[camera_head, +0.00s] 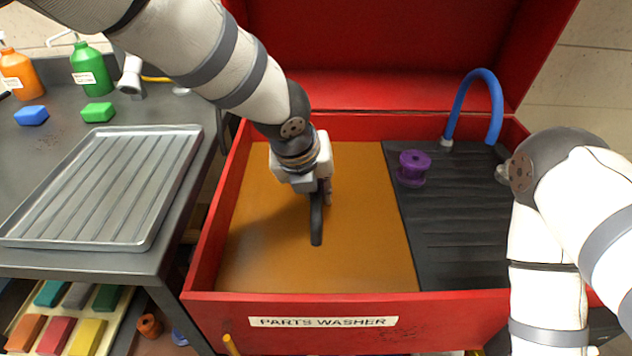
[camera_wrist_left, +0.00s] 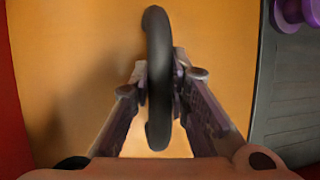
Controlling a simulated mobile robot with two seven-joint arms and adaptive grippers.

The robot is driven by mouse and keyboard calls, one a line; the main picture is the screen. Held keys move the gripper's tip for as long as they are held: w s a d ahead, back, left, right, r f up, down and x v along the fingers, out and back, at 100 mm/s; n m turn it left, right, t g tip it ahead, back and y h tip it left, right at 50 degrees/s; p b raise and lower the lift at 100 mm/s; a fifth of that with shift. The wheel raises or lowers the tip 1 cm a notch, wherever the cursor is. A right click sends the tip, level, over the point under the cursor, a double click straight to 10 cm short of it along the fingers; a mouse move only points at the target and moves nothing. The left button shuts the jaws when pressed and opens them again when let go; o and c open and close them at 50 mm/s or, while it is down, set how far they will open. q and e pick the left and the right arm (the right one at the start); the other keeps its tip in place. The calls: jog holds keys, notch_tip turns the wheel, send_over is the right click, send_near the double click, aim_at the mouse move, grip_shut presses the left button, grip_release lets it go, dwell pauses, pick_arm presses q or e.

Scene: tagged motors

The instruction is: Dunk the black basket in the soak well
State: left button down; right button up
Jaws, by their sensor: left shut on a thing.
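The soak well (camera_head: 255,255) is the left part of the red parts washer, full of opaque orange-brown liquid. My left gripper (camera_head: 321,196) is over the middle of the well, pointing down. It is shut on a black curved bar (camera_head: 316,226), which looks like the black basket's handle. In the left wrist view the bar (camera_wrist_left: 158,60) runs upright between both fingers. No basket body shows above the liquid; whether it is under the surface I cannot tell. My right arm is at the right, its gripper out of view.
A purple spool (camera_head: 413,168) stands on the black ribbed drainboard (camera_head: 450,225) right of the well. A blue hose (camera_head: 489,85) arches behind it. The red lid (camera_head: 380,45) is open. A grey bench at left holds an empty metal tray (camera_head: 105,185) and bottles.

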pick_arm(q)
jog(key=shift+w+r, duration=0.1)
jog(key=shift+r, duration=0.2)
